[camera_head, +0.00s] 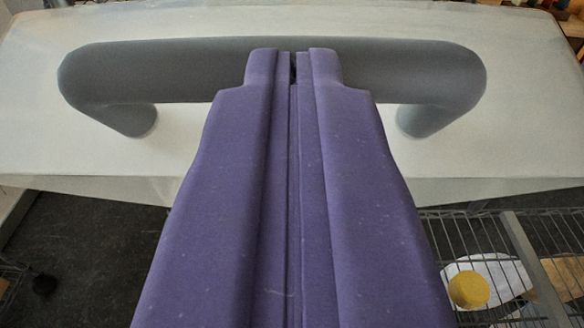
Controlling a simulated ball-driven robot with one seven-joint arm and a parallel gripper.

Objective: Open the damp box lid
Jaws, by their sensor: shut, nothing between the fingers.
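A pale, off-white lid (200,165) fills the upper part of the camera_head view. A thick grey bar handle (180,75) runs across it, standing on two short posts, one near each end. My purple gripper (293,62) points at the middle of the handle. Its two fingers are shut together with nothing between them. The fingertips overlap the handle in the picture; whether they touch it I cannot tell. They hide a short middle stretch of the bar. The inside of the box is not visible.
Below the lid's front edge, a dark floor (85,255) shows at the lower left, with a dark caster (44,284) there. At the lower right is a wire rack (510,250), with a yellow round thing (468,290) on something white. Blurred clutter lies along the top edge.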

